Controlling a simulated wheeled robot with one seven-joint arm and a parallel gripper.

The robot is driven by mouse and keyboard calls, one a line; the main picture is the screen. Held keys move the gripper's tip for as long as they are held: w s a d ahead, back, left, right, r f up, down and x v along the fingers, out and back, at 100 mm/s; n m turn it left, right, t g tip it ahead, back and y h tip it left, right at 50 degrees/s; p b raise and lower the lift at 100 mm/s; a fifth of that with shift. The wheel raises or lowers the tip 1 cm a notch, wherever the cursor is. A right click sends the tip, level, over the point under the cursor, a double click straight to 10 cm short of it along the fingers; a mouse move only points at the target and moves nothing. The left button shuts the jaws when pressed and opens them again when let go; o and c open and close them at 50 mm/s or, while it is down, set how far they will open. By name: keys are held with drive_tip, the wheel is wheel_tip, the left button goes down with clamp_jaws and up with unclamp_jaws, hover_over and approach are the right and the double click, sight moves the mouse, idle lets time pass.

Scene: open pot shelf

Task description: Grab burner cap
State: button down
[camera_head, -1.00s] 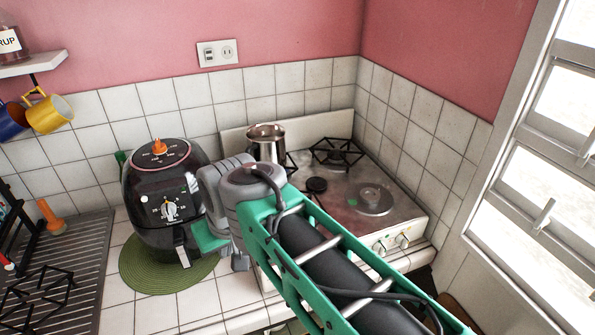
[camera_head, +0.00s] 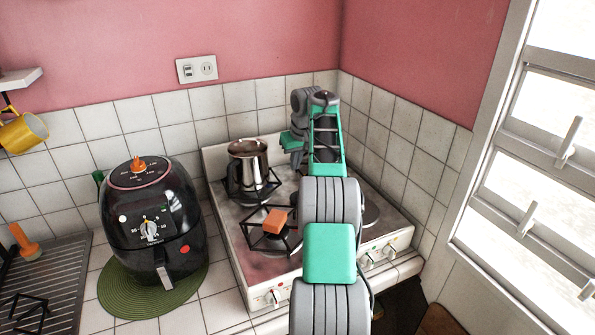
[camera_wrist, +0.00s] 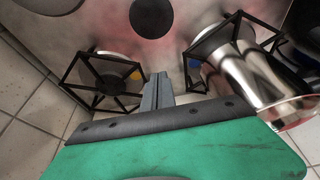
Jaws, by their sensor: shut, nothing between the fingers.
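The burner cap (camera_wrist: 152,17) is a dark round disc lying flat on the stove top near the top edge of the wrist view. In the head view I cannot make it out clearly, as my arm covers much of the stove's middle. My gripper (camera_wrist: 159,76) is shut and empty, its fingers together. In the wrist view the fingertips show below the cap, apart from it, between a burner grate and the metal pot. In the head view my gripper (camera_head: 296,158) is over the back of the stove, right of the pot.
A metal pot (camera_head: 248,165) stands on the back left burner, close to my gripper. It also shows in the wrist view (camera_wrist: 250,88). An orange block (camera_head: 275,221) sits at the front left burner. A black air fryer (camera_head: 150,225) stands left of the stove (camera_head: 240,262). Tiled walls bound the corner.

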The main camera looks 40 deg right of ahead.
sight(292, 185)
drive_tip(key=b+x, duration=0.1)
drive_tip(key=x, duration=0.7)
drive_tip(key=shift+a, duration=0.1)
drive_tip(key=shift+s+b, duration=0.2)
drive_tip(key=shift+b, duration=0.15)
drive_tip(key=shift+s+a, duration=0.3)
drive_tip(key=shift+s, duration=0.5)
drive_tip(key=shift+s+a, duration=0.25)
drive_tip(key=shift+s, duration=0.6)
drive_tip(key=shift+b, duration=0.3)
